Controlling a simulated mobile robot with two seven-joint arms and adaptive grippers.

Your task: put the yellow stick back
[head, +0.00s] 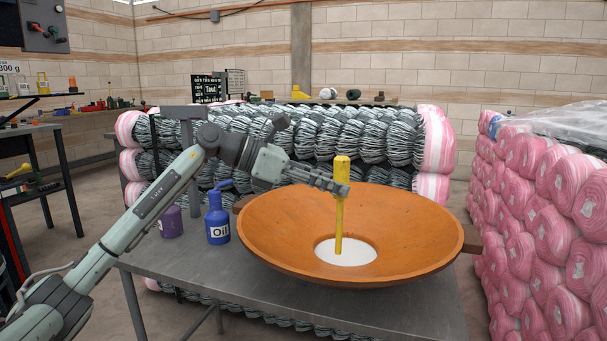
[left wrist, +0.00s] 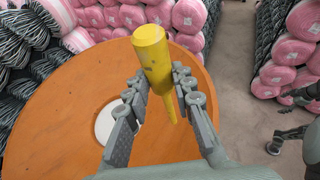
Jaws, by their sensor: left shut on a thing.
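The yellow stick (head: 340,205) stands upright over the wide orange bowl (head: 270,225), with its thicker head at the top. Its lower end appears in front of the white round area (head: 358,252) at the bowl's middle; I cannot tell whether it touches. My left gripper (head: 338,188) reaches in from the left and is shut on the stick just below its head. In the left wrist view the stick (left wrist: 155,55) is between the fingers (left wrist: 160,100), with the bowl (left wrist: 60,95) below.
A blue oil bottle (head: 217,220) and a purple container (head: 171,221) stand left of the bowl on the grey table (head: 190,262). Grey wire bundles (head: 370,135) are stacked behind, and pink bundles (head: 550,190) stand at right. The table's front left is clear.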

